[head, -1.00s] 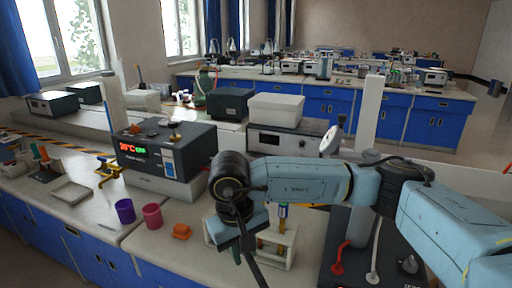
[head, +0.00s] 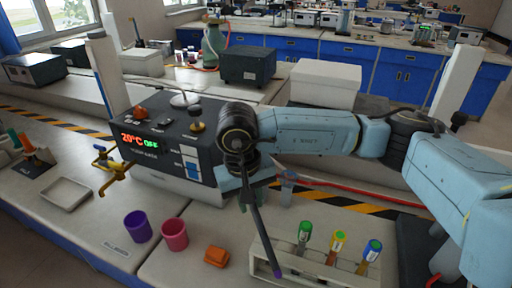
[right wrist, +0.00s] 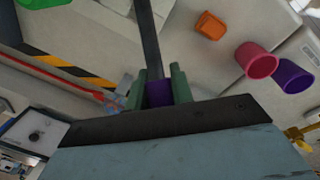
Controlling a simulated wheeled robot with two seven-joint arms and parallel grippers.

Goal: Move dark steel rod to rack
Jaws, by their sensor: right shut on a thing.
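My right gripper (head: 250,190) is shut on the dark steel rod (head: 261,228), which hangs down, slightly tilted, with a purple lower tip. In the right wrist view the gripper's green fingers (right wrist: 159,90) hold the rod (right wrist: 148,40) at a purple band. The white rack (head: 312,268) stands at the bottom of the head view and holds tubes with green, yellow and blue tops. The rod's lower end overlaps the rack's left end in the picture; I cannot tell whether they touch. My left gripper is out of view.
A purple cup (head: 138,227), a pink cup (head: 174,234) and an orange block (head: 216,256) stand left of the rack. A device with a lit display (head: 160,150) stands behind them. A grey tray (head: 66,193) lies at left. A red hose (head: 350,188) runs behind the rack.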

